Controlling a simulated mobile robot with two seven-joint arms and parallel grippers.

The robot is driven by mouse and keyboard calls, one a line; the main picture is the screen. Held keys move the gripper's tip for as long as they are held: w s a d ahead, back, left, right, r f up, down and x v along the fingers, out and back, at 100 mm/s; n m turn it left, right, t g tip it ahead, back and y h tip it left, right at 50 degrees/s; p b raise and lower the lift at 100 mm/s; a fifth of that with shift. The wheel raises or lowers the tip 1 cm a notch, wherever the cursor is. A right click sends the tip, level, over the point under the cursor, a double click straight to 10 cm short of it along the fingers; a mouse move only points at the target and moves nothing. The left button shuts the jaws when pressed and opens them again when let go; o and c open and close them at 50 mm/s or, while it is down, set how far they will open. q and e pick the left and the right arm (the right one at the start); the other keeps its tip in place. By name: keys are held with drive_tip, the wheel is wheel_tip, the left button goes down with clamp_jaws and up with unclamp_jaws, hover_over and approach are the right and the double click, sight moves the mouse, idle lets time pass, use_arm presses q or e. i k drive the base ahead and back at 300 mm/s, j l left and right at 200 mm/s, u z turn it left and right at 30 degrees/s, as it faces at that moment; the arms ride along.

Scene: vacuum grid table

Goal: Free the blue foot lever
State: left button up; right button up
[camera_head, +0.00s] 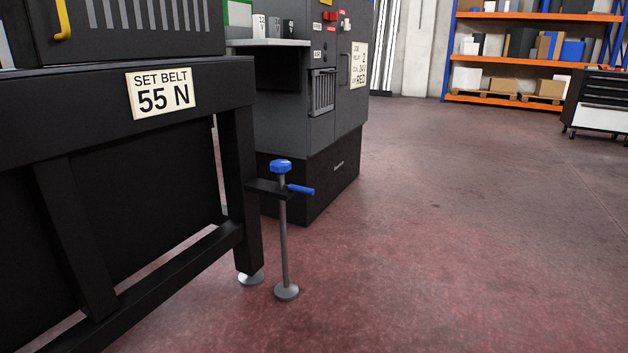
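The blue foot lever (301,190) sticks out to the right from a small black bracket (266,188) on the near right leg of the black table frame. A grey vertical rod (284,245) passes through the bracket, with a blue knob (281,166) on top and a round foot (286,291) at floor level. Nothing is seen touching the lever. Neither of my grippers shows in the head view.
The black table frame (245,200) fills the left side, with a "SET BELT 55 N" sign (160,92). A dark cabinet (312,180) stands behind the lever. Shelves (510,97) and a tool cart (598,103) are far right. Floor (440,240) right of the lever is clear.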

sight(300, 190)
drive_tip(key=i+l+u, duration=0.45)
drive_tip(key=i, duration=0.25)
drive_tip(key=i+l+u, duration=0.45)
drive_tip(key=i+l, duration=0.2)
drive_tip(key=i+l+u, duration=0.45)
drive_tip(key=l, duration=0.45)
drive_tip(key=i, duration=0.1)
